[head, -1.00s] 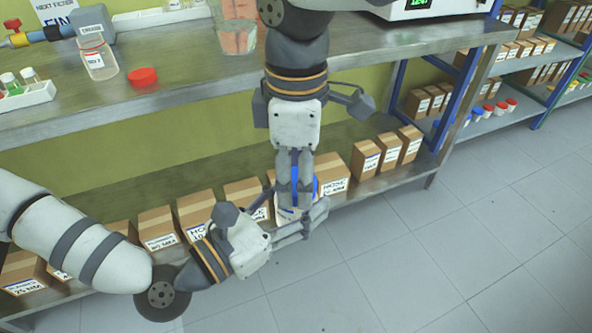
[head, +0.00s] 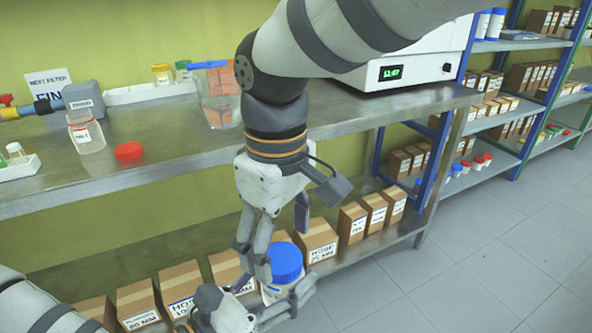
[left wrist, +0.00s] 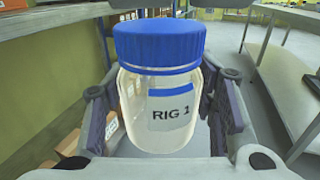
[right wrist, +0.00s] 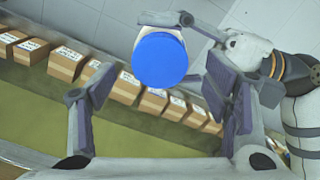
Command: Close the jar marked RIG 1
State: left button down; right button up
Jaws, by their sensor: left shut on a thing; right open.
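The clear jar marked RIG 1 (left wrist: 165,110) is upright between the two fingers of my left gripper (left wrist: 163,95), which is shut on its body. Its blue lid (left wrist: 158,45) sits on the mouth and looks level; I cannot tell how tight it is. In the head view the lid (head: 285,262) shows beside my right gripper (head: 281,250), low in front of the bench. My right gripper is open and empty, its fingers apart above the lid. In the right wrist view the lid (right wrist: 160,60) lies ahead, beyond the open fingers (right wrist: 160,92).
The bench (head: 180,160) bears another clear jar (head: 86,135), a red lid (head: 129,151), a beaker (head: 218,95) and a white instrument (head: 415,70). Boxes (head: 320,240) line the lower shelf behind the grippers. The floor to the right is clear.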

notch_tip(320, 180, up, 10)
jog(key=shift+f, duration=0.15)
dwell(0.4)
